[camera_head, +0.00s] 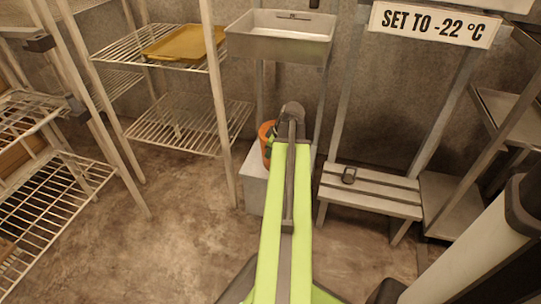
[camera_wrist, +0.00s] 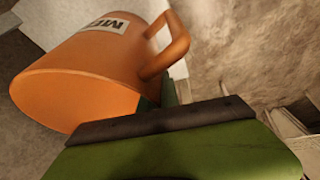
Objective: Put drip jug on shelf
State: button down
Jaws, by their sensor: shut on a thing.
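The drip jug (camera_wrist: 85,75) is orange, with a loop handle and a pale label whose lettering is only partly readable. In the wrist view it lies tilted across the upper left, its wide round end toward the lower left. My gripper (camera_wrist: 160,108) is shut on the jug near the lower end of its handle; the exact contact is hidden. In the head view the jug (camera_head: 266,136) shows just left of my arm's end, partly hidden by it. A wire shelf (camera_head: 185,127) stands to the left, with an upper wire shelf (camera_head: 125,50) above it.
A yellow tray (camera_head: 186,43) lies on the upper shelf. A metal basin (camera_head: 280,45) stands behind my arm, with a white box (camera_head: 256,185) below. A slatted bench (camera_head: 370,190) is at right. Another wire rack (camera_head: 50,200) stands far left. The floor between is clear.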

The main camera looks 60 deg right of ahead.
jog(key=c, duration=2)
grip_release()
jog(key=shift+f, duration=0.1)
jog(key=o, duration=0.4)
jog(key=p+v, duration=1.1)
jog(key=v, duration=0.1)
